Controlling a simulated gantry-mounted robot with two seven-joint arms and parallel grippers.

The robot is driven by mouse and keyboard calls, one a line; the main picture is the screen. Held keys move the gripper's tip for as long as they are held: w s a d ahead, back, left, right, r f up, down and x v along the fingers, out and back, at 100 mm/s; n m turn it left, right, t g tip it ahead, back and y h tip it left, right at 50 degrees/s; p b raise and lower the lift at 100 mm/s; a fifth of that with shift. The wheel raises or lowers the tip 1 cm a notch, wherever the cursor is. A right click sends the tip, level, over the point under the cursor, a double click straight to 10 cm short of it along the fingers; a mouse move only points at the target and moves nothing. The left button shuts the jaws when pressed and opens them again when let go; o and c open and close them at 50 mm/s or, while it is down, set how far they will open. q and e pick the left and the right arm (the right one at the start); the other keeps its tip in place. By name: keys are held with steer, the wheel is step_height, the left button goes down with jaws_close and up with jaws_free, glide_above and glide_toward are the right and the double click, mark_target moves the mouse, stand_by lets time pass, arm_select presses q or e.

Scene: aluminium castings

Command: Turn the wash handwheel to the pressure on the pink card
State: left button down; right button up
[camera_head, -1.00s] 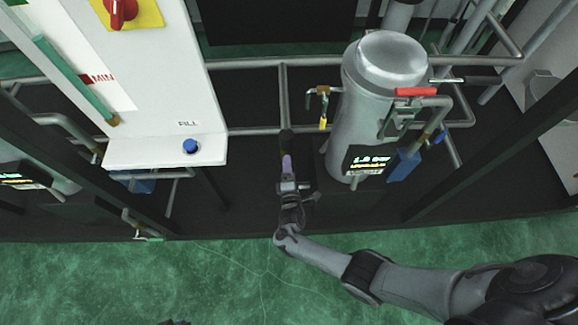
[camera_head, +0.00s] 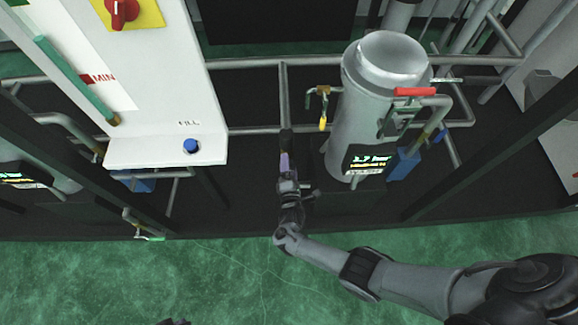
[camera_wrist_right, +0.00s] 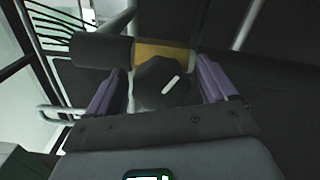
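The wash handwheel (camera_wrist_right: 162,85) is a dark faceted knob with a white mark, in the right wrist view; my gripper hides it in the head view. My right gripper (camera_wrist_right: 160,84) has its purple fingers on either side of the knob, close against it; it also shows in the head view (camera_head: 285,160), left of the silver vessel (camera_head: 380,110). The dark display (camera_head: 367,160) on the vessel's foot reads about 3.7 bar, small and blurred. I see no pink card. My left gripper is not recognisable in any view.
A white panel (camera_head: 165,100) with a red knob (camera_head: 121,10) and a blue button (camera_head: 191,146) stands to the left. Grey pipes run behind. The green floor (camera_head: 220,280) in front is clear.

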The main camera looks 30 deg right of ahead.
steer(key=shift+s+a, duration=0.2)
steer(key=shift+s, duration=0.2)
steer(key=p+v, duration=0.2)
steer(key=v, duration=0.8)
steer(key=shift+p, duration=0.35)
